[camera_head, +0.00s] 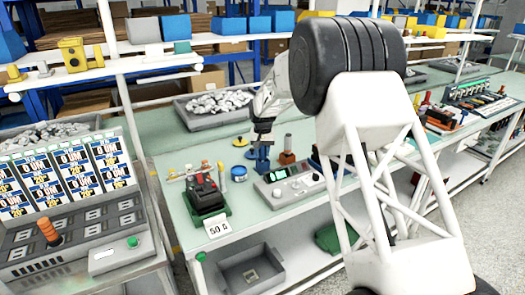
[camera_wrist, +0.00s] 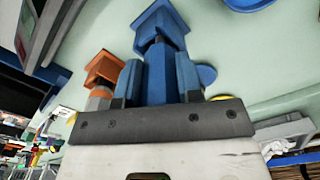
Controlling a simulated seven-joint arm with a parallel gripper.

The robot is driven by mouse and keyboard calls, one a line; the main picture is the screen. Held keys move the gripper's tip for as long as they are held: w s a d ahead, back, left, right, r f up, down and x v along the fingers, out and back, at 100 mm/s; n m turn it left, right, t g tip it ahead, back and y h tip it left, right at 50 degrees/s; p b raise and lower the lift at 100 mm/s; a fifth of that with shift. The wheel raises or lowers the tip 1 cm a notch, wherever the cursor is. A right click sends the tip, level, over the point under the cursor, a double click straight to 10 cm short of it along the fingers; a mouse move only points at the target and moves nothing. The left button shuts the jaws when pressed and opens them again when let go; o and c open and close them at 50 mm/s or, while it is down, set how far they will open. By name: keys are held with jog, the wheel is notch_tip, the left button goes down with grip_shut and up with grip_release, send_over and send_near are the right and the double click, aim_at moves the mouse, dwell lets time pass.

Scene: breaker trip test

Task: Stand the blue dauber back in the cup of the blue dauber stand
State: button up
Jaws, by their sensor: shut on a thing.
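My gripper (camera_head: 262,144) points down over the bench. In the wrist view its two fingers (camera_wrist: 155,85) are shut on the blue dauber (camera_wrist: 154,73), which shows as a blue body between them. A square blue block, which looks like the blue dauber stand (camera_wrist: 162,20), lies straight beyond the fingertips, in line with the dauber. It also shows below the gripper in the head view (camera_head: 262,166). A narrow darker neck shows between dauber and block. I cannot tell whether the dauber's end is inside the cup or just above it; the cup's opening is hidden.
An orange-brown block with a grey top (camera_head: 287,157) stands close to the right. A grey control box (camera_head: 288,184) is in front.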

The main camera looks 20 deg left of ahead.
jog(key=o, duration=1)
jog(key=shift+r, duration=3.9)
